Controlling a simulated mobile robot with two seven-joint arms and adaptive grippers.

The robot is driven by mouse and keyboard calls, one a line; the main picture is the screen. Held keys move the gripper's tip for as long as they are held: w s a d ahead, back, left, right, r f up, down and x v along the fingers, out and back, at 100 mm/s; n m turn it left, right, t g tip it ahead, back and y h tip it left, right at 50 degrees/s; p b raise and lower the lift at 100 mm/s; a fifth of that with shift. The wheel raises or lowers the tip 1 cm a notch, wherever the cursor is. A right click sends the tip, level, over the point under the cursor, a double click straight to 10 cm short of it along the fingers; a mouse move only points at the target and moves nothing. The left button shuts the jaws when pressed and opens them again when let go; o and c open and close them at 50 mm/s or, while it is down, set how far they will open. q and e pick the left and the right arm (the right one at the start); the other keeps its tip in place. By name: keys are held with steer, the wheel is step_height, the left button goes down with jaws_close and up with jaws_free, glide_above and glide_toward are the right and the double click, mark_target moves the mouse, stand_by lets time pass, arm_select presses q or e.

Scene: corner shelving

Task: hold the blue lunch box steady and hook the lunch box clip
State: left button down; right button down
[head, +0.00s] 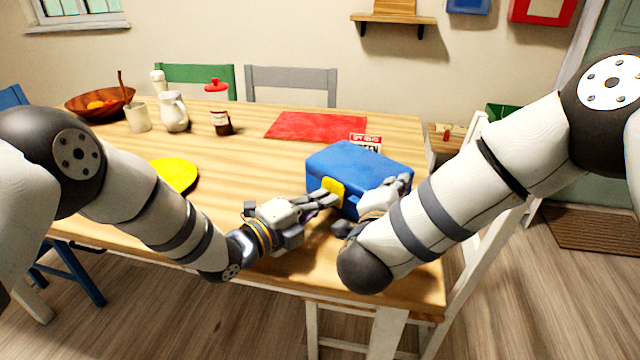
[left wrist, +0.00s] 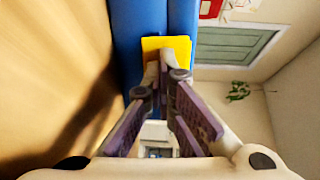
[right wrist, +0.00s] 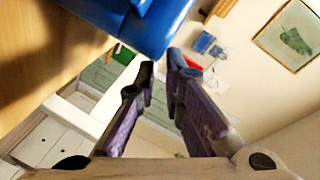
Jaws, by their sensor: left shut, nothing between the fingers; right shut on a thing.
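The blue lunch box (head: 350,160) sits near the front right edge of the table. Its yellow clip (head: 330,186) is on the front face and also shows in the left wrist view (left wrist: 178,45). My left gripper (head: 331,199) is shut and empty, its fingertips at the clip; whether they touch it is unclear. In the left wrist view its fingertips (left wrist: 163,65) meet over the clip's lower part. My right gripper (head: 404,183) is shut on the lunch box at its right end. In the right wrist view the box's blue corner (right wrist: 155,30) lies beside the fingertips, and the contact is partly hidden.
A red mat (head: 318,125) and a small red-and-white card (head: 366,139) lie behind the box. The wooden table (head: 255,165) is bare in the middle.

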arm_select(q)
steer(key=shift+f, duration=0.35)
steer(key=v, duration=0.4)
steer(key=r+v, duration=0.1)
steer(key=v, duration=0.4)
steer(key=r+v, duration=0.1)
steer(key=v, duration=0.4)
steer(key=shift+s+d, duration=0.1)
steer(key=w+d, duration=0.1)
steer(key=w, duration=0.1)
steer(key=w+d+g+y, duration=0.2)
steer(key=w, duration=0.1)
steer(key=shift+w+d+f, duration=0.1)
steer(key=shift+w+d, duration=0.1)
steer(key=shift+w, duration=0.1)
step_height(320, 180, up, 14)
steer(key=g+y, duration=0.6)
steer(key=x, duration=0.9)
steer(key=s+x, duration=0.1)
steer(key=x, duration=0.4)
steer(key=shift+w+d+f, duration=0.1)
steer(key=shift+d+f, duration=0.05)
steer(key=shift+d, duration=0.15)
